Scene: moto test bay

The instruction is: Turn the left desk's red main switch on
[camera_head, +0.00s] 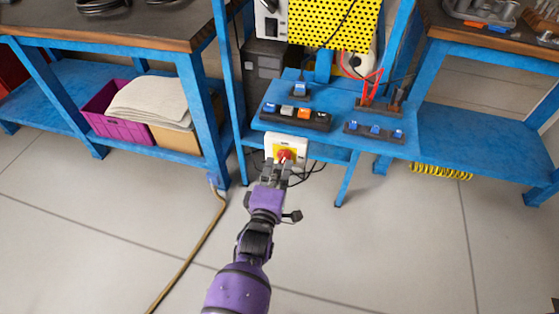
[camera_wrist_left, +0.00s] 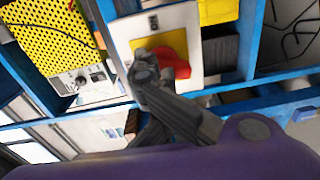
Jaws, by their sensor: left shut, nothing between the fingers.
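The red main switch (camera_head: 284,155) is a red knob on a yellow plate in a white box (camera_head: 272,141), mounted at the front of the blue desk (camera_head: 345,107) below its top. My left gripper (camera_head: 276,167) is shut and empty, with its fingertips right at the knob. In the left wrist view, the red knob (camera_wrist_left: 175,64) shows beside and partly behind the dark fingers (camera_wrist_left: 147,70). Whether they touch it is hard to tell. The fingers cover part of the knob, so its exact setting is hidden. My right gripper is not in view.
A power strip (camera_head: 296,117) and small blue switches (camera_head: 374,131) sit on the desk above. A dark cable (camera_head: 312,170) hangs beside the switch box. A workbench with a purple crate (camera_head: 104,115) stands at left, another bench (camera_head: 476,141) at right.

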